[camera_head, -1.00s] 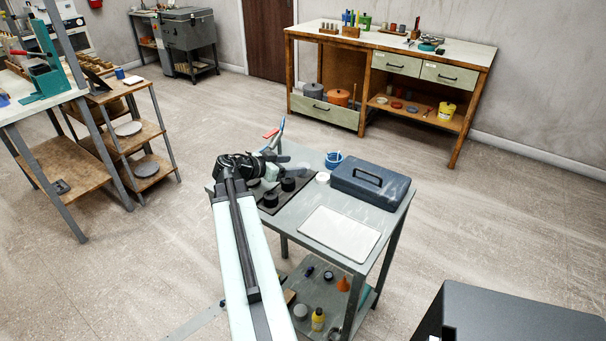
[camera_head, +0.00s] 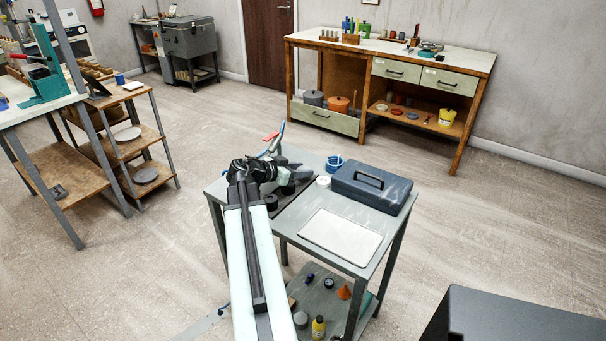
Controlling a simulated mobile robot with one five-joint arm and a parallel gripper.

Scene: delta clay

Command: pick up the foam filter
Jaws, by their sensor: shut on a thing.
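My gripper (camera_head: 284,170) is over the left back part of the grey cart top (camera_head: 290,228), near a dark mat with black round pieces. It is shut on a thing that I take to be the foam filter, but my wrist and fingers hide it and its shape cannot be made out. One black round piece (camera_head: 271,203) stands at the front of the mat, just right of my arm. Another (camera_head: 288,187) stands behind it, close to the gripper. I cannot tell whether the held thing touches the mat.
A blue-grey toolbox (camera_head: 372,192), a white tray (camera_head: 341,237), a white round piece (camera_head: 323,181) and a blue cup (camera_head: 335,162) stand on the cart. Red- and blue-handled tools rise behind the gripper. A dark box edge (camera_head: 510,320) is at lower right.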

